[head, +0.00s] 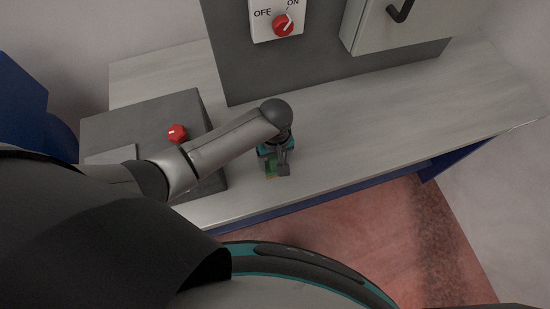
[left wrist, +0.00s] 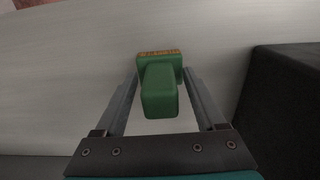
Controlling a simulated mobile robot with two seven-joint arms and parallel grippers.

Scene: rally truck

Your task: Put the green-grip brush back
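The green-grip brush (left wrist: 159,92) is in the left wrist view, its block-shaped green grip pointing at the camera and a strip of orange-brown bristles at its far end. In the head view only a small green part of it (head: 271,167) shows beside my left gripper. My left gripper (head: 277,171) is low over the pale bench top. In the left wrist view its two fingers (left wrist: 160,78) stand either side of the brush, with narrow gaps to the grip; it looks open. My right gripper is not in view.
The pale bench (head: 370,130) is clear to the right. A dark grey box with a red knob (head: 178,133) stands at left, under my left arm. Behind is a grey panel with an OFF/ON switch (head: 283,25) and a light cabinet with a black handle (head: 400,10).

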